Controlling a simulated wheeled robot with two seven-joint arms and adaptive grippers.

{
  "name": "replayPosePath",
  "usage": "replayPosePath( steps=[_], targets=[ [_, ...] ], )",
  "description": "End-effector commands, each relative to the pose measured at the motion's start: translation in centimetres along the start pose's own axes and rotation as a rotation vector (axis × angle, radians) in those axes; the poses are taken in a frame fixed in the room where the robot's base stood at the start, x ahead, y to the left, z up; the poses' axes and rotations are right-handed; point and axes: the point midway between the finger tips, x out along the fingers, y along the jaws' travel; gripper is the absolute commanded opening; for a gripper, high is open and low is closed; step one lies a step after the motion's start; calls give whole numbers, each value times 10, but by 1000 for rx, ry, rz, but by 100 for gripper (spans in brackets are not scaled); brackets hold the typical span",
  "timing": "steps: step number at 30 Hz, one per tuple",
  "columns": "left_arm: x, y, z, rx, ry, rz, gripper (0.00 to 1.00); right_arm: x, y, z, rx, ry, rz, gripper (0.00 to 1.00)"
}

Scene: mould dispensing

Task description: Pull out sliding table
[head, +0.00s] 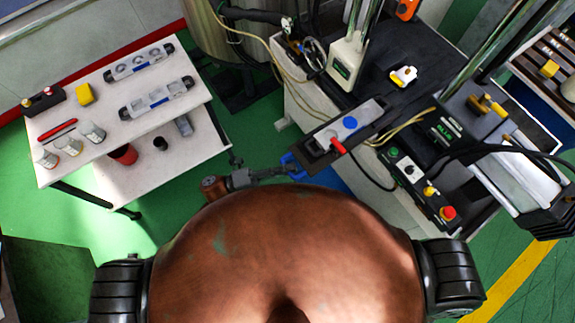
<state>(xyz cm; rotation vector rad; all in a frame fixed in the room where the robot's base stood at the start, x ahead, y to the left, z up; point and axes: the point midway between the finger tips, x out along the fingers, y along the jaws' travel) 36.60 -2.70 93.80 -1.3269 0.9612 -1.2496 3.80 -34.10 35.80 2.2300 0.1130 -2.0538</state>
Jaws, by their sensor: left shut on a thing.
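The sliding table (313,158) is a dark narrow plate that sticks out from the front of the machine in the head view. A grey metal block with a blue round spot and a red handle lies on it. My left gripper (287,167) is at the plate's near left end and shut on the sliding table at a blue part there. The exact contact of its fingertips is too small to make out. My right gripper is not in view.
A control box (420,180) with a red stop button stands right of the sliding table. A white side table (105,95) at the left holds mould parts, cups and a yellow block.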

Motion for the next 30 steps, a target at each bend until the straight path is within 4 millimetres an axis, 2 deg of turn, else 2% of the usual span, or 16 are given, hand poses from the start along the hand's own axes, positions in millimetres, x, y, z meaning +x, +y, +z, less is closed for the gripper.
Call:
replayPosePath(
  steps=[7,8,15,25,30],
  targets=[
    [-1,1,-1,0,0,3,0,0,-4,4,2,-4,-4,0],
    [-1,1,-1,0,0,3,12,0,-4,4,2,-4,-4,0],
    [-1,0,0,1,-1,1,29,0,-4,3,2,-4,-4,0],
    [-4,0,0,1,-2,1,29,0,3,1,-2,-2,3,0],
    [-27,1,0,0,-3,4,29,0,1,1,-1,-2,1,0]
  ],
)
